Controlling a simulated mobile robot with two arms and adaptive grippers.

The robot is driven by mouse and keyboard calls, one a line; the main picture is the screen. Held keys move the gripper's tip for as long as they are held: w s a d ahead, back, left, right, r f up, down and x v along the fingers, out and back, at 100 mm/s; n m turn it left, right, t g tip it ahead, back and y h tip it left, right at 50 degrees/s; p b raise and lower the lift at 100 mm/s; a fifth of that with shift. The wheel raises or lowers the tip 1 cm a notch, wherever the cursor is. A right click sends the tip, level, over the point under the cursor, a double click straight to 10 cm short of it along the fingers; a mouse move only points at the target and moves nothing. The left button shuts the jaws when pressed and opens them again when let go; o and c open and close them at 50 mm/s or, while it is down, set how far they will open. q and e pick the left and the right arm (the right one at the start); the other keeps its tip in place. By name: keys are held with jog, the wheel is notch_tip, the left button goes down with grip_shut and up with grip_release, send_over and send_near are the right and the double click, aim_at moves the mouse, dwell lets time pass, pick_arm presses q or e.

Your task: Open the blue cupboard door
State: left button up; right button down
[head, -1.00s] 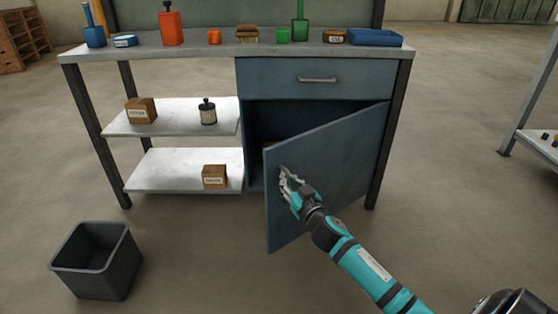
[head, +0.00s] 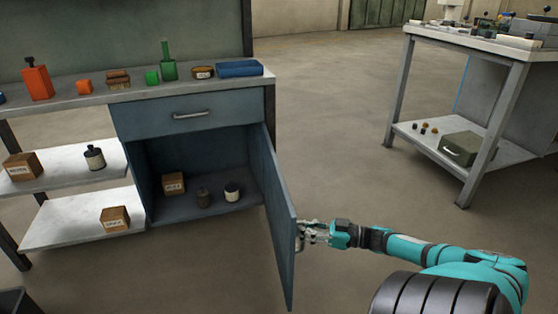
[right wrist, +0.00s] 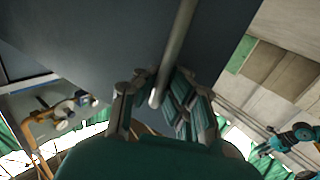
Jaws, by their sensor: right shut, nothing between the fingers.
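The blue-grey cupboard door (head: 275,215) is swung wide open, its face turned toward the right. Its bar handle (right wrist: 178,45) shows in the right wrist view, running down to my fingertips. My right gripper (head: 308,233) is at the outer face of the door near its free edge, beside the handle; it also shows in the right wrist view (right wrist: 155,95). It is shut with nothing held. The cupboard interior (head: 215,155) is exposed, with a brown box (head: 173,184), a dark jar (head: 204,198) and a pale jar (head: 232,192) inside. My left gripper is out of view.
A closed drawer (head: 190,117) is above the cupboard. Open shelves (head: 75,222) with boxes and a bottle are at the left. Small items stand on the bench top (head: 130,95). Another table (head: 470,45) stands at the right, with clear floor between.

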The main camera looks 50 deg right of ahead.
jog(key=shift+s+d+r, duration=0.1)
jog(key=shift+s+d, duration=0.25)
jog(key=shift+d, duration=0.3)
jog(key=shift+s+d+r, duration=0.1)
jog(key=shift+s+d, duration=0.3)
jog(key=shift+d, duration=0.25)
jog(key=shift+s+d+r, duration=0.1)
jog(key=shift+s+d, duration=0.25)
jog(key=shift+d, duration=0.3)
jog(key=c, duration=1.4)
grip_release()
jog(key=v, duration=1.2)
jog(key=shift+s+f, duration=0.15)
jog(key=shift+f, duration=0.1)
